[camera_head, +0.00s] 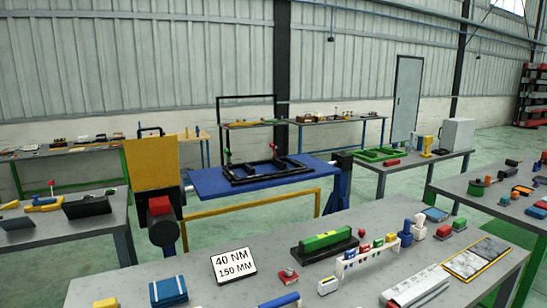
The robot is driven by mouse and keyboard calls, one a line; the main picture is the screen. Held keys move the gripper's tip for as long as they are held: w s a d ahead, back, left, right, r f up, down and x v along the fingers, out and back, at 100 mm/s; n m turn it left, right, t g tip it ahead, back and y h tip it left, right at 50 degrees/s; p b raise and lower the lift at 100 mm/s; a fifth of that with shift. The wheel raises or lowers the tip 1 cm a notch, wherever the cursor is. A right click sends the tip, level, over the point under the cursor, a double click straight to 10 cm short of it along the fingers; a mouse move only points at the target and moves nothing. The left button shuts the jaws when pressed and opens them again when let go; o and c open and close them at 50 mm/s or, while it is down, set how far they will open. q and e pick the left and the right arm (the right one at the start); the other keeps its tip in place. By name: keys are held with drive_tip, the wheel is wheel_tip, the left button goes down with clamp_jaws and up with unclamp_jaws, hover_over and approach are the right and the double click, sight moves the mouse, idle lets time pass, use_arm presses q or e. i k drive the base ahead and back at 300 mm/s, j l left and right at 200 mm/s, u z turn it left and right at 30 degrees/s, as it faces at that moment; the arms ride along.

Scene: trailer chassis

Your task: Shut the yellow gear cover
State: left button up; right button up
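A yellow panel (151,164), which looks like the gear cover, stands upright at the left end of the blue table (245,182). A black handle (150,131) shows at its top edge. Below it is a dark round unit (163,232) with a red block (159,206) on its front. I cannot tell from this view how the cover is hinged or how far it is open. Neither of my grippers is in view.
A grey bench (200,270) with a "40 NM 150 MM" sign (234,264) and several tools spans the near front. A black frame (272,168) lies on the blue table. A grey table (65,232) stands at left. Green floor shows between the tables.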

sight(153, 162)
drive_tip(key=i+u, duration=0.15)
drive_tip(key=u, duration=0.2)
drive_tip(key=i+l+u, duration=0.1)
drive_tip(key=u, duration=0.25)
drive_tip(key=i+l+u, duration=0.1)
drive_tip(key=u, duration=0.3)
drive_tip(key=i+l, duration=0.05)
drive_tip(key=i, duration=0.05)
